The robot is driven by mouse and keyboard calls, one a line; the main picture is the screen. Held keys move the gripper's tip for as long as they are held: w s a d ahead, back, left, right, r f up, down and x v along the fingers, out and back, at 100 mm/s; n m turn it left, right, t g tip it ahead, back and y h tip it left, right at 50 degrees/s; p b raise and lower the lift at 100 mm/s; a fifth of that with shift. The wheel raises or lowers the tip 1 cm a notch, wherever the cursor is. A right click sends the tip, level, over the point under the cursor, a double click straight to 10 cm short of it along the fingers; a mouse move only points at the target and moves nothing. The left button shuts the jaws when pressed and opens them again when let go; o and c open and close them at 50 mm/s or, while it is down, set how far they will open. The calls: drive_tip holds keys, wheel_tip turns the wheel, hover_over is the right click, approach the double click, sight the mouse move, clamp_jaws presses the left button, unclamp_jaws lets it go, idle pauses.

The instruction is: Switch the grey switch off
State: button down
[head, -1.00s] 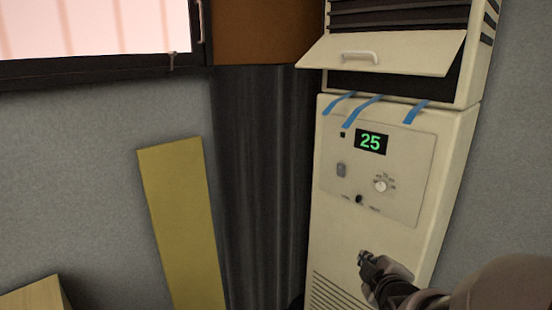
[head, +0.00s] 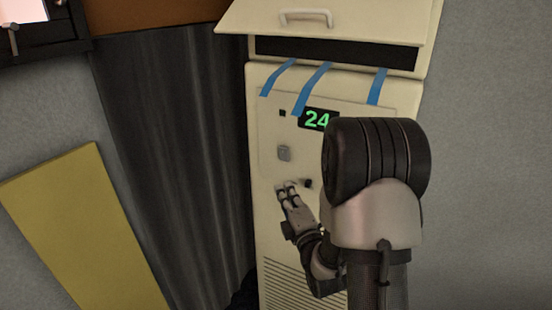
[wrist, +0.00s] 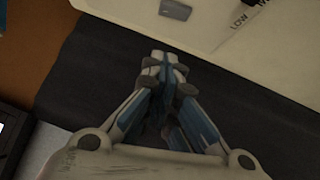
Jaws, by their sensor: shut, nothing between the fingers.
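The grey switch (head: 284,153) is a small upright rocker on the left of the cream unit's control panel (head: 266,128). It also shows at the top edge of the wrist view (wrist: 175,10). Whether it is set on or off is too small to tell. My gripper (head: 287,186) is shut and empty, its fingertips pointing up just below the switch in the head view. A gap shows between fingertips and switch in both views. The closed fingertips also show in the wrist view (wrist: 160,58). My arm hides the right part of the panel.
A green display (head: 317,119) reads 24, partly covered by my arm. A small black knob (head: 307,183) is right of my fingertips. Blue strips (head: 311,88) hang below the open flap (head: 340,20). A yellow board (head: 85,225) leans at left.

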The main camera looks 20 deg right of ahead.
approach(280, 158)
drive_tip(key=w+a+r, duration=0.2)
drive_tip(key=w+a, duration=0.1)
drive_tip(key=a, duration=0.1)
drive_tip(key=w+d, duration=0.1)
drive_tip(key=w+d+r, duration=0.1)
drive_tip(key=d, duration=0.1)
drive_tip(key=shift+w+r, duration=0.1)
drive_tip(key=shift+w, duration=0.25)
drive_tip(key=shift+w+d+r+m+g+p, duration=0.2)
drive_tip(key=shift+r+m+g+p, duration=0.1)
drive_tip(key=shift+r+m+p, duration=0.15)
drive_tip(key=shift+f, duration=0.15)
